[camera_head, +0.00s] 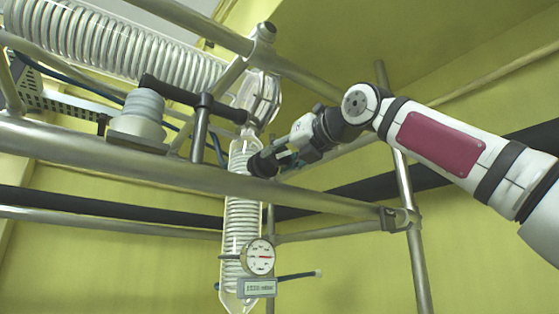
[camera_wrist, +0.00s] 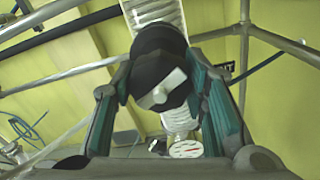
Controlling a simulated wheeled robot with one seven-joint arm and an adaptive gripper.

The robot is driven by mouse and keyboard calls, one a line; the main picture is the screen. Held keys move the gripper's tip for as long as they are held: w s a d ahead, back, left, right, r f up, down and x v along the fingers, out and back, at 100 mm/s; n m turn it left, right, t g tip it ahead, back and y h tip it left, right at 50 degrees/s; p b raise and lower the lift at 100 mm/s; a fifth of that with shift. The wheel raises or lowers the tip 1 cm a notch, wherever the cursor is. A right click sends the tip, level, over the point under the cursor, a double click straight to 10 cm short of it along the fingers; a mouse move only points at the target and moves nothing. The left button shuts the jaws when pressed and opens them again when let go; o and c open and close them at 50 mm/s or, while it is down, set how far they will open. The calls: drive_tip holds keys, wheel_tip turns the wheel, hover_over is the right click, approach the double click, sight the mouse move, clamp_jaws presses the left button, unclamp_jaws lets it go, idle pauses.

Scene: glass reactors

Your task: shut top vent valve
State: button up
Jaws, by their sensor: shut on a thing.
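The top vent valve shows as a round black knob (camera_wrist: 158,77) with a pale bar across its face in the wrist view. In the head view the dark knob (camera_head: 263,163) sits at the side of the vertical glass column (camera_head: 243,205). My gripper (camera_head: 283,158) reaches it from the right. In the wrist view my gripper's two teal-lined fingers (camera_wrist: 162,88) are on either side of the knob and shut on it. The pale bar looks tilted in the picture. The valve's stem behind the knob is hidden.
Steel frame tubes (camera_head: 150,165) cross in front of and around the column. A coiled glass condenser (camera_head: 120,50) runs along the upper left. A round dial gauge (camera_head: 258,257) sits below the knob. Free room lies right of the column, below my arm.

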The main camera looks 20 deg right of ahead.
drive_tip(key=m+b, duration=0.1)
drive_tip(key=m, duration=0.4)
drive_tip(key=shift+m, duration=0.3)
drive_tip(key=m, duration=1.3)
drive_tip(key=shift+m, duration=0.3)
drive_tip(key=m, duration=1.4)
drive_tip(key=m+p, duration=0.1)
drive_tip(key=m, duration=0.4)
drive_tip(key=shift+d, duration=0.1)
drive_tip(key=m+p, duration=0.1)
drive_tip(key=m, duration=0.3)
drive_tip(key=shift+m+p, duration=0.3)
drive_tip(key=m+p, duration=0.2)
drive_tip(key=m, duration=0.3)
drive_tip(key=m+p, duration=0.2)
drive_tip(key=m, duration=0.7)
drive_tip(key=shift+w+f, duration=0.1)
drive_tip(key=m, duration=1.4)
drive_tip(key=shift+f, duration=0.1)
drive_tip(key=m, duration=0.4)
drive_tip(key=shift+m, duration=0.3)
